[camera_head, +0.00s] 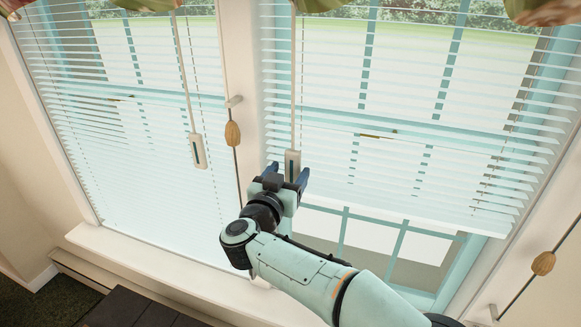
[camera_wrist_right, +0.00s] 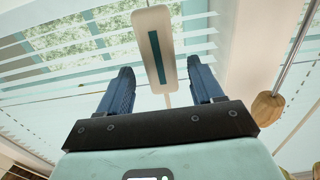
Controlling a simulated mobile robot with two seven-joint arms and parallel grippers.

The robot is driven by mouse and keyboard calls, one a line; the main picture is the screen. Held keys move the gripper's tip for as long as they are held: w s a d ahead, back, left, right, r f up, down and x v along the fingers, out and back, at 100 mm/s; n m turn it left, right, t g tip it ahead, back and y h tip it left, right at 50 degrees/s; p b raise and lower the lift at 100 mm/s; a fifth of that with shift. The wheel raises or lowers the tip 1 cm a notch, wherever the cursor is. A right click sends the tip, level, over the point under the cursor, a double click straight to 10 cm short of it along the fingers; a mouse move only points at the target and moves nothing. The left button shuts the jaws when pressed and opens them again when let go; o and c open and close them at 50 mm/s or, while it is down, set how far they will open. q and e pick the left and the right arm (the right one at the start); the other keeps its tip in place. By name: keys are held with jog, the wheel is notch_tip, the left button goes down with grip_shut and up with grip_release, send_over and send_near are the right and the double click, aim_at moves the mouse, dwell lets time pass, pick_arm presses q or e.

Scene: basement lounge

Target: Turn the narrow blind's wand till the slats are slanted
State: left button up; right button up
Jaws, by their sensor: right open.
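The left blind (camera_head: 130,130) looks narrower than the right blind (camera_head: 400,120). Its wand ends in a white handle (camera_head: 198,150) with a dark stripe, apart from my grippers. Gaps show between slats on both blinds. My right gripper (camera_head: 288,169) is open at the right blind's wand handle (camera_head: 292,158). In the right wrist view, this handle (camera_wrist_right: 154,45) with a teal stripe lies between or just beyond the spread fingers (camera_wrist_right: 161,70); I cannot tell whether they touch it. My left gripper is not in view.
A wooden cord tassel (camera_head: 232,133) hangs by the post between the windows, left of my right gripper. Another tassel (camera_head: 543,263) hangs at the far right. The white sill (camera_head: 150,262) runs below, with a dark surface (camera_head: 140,310) at the bottom.

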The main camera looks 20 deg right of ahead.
jog(key=shift+x, duration=1)
jog(key=c, duration=1.1)
jog(key=shift+o, duration=0.2)
